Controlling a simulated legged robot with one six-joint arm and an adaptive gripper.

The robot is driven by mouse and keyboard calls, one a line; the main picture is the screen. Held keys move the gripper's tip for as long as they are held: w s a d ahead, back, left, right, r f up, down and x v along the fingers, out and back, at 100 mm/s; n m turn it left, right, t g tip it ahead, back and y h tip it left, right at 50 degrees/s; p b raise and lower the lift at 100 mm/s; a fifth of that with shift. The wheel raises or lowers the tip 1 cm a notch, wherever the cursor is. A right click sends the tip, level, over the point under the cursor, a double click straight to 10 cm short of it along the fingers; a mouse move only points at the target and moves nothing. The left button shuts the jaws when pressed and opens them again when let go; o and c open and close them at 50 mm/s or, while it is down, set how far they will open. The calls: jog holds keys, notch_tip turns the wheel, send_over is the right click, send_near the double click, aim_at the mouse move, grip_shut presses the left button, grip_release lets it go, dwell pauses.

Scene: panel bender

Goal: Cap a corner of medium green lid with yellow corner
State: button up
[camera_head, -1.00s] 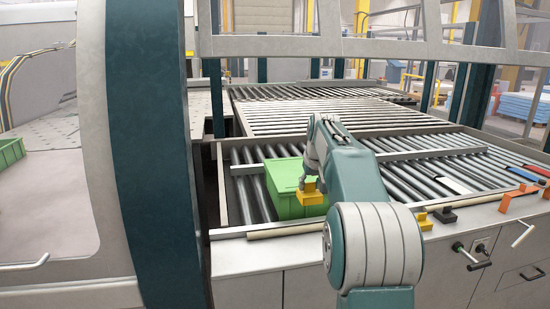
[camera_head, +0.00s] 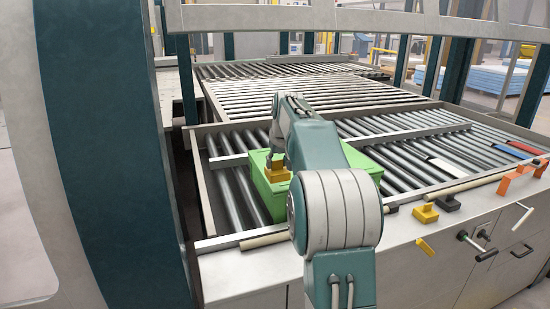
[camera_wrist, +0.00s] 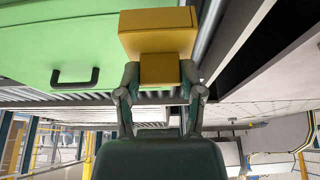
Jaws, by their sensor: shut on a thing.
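The green lid (camera_head: 262,196) is a large green box-like piece lying on the rollers, partly hidden behind my arm. In the wrist view the green lid (camera_wrist: 50,45) fills the upper left, with a black handle on its side. My gripper (camera_wrist: 159,78) is shut on a yellow corner (camera_wrist: 158,32), a blocky piece with a narrower grip part. In the head view the yellow corner (camera_head: 277,173) shows at the left part of the lid, under my gripper (camera_head: 276,160). In the wrist view it overlaps the lid's right edge; whether they touch is unclear.
A second yellow piece (camera_head: 426,213) and a black piece (camera_head: 448,203) rest on the front ledge. Orange pieces (camera_head: 513,179) stand farther right. A metal rail (camera_head: 410,147) crosses the rollers. A teal post (camera_head: 70,140) stands at the left. Rollers farther back are clear.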

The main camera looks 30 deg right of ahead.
aim_at(279, 171)
jog(key=shift+d+f, duration=0.15)
jog(key=shift+f, duration=2.4)
jog(key=shift+f, duration=0.25)
jog(key=o, duration=1)
